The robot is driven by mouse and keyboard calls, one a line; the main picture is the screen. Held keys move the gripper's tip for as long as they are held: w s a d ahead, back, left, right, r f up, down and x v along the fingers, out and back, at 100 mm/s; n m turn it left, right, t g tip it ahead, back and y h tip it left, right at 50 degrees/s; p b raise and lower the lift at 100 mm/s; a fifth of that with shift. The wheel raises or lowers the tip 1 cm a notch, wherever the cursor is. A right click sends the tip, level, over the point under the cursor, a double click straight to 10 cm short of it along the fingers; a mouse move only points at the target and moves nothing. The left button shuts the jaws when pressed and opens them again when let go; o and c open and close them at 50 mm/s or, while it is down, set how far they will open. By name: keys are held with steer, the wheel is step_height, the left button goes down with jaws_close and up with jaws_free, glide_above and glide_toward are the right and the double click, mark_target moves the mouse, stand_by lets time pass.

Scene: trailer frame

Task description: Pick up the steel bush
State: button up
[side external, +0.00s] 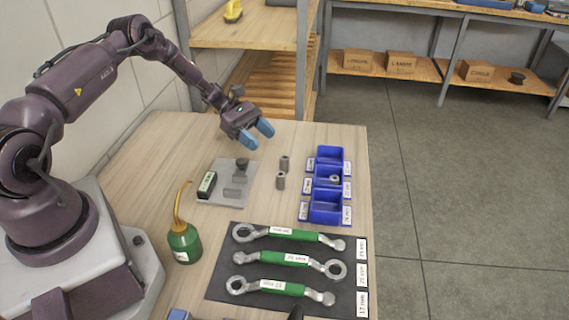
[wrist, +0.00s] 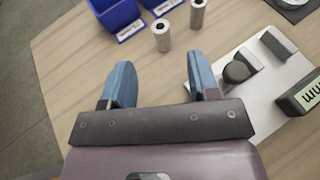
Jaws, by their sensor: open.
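Two grey steel bushes stand upright on the wooden table between the grey fixture plate and the blue bins. In the side external view one steel bush (side external: 284,163) is farther back and the other steel bush (side external: 280,181) is nearer the front. In the wrist view one bush (wrist: 161,35) stands just beyond the fingertips, between their lines, and the other bush (wrist: 198,13) is farther off to the right. My gripper (side external: 258,134) is open and empty above the back of the table. Its blue fingers also show in the wrist view (wrist: 158,75).
Blue bins (side external: 327,206) with labels stand on the right, one holding a ring-like part (side external: 334,179). A grey plate (side external: 222,194) carries a labelled block. A green oil can (side external: 184,240) and a dark mat (side external: 225,284) with green-handled wrenches lie in front.

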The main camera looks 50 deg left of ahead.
mark_target(288, 163)
steer(key=x, duration=1.1)
steer(key=shift+s+a+f, duration=0.1)
steer(key=shift+s, duration=0.05)
jaws_close()
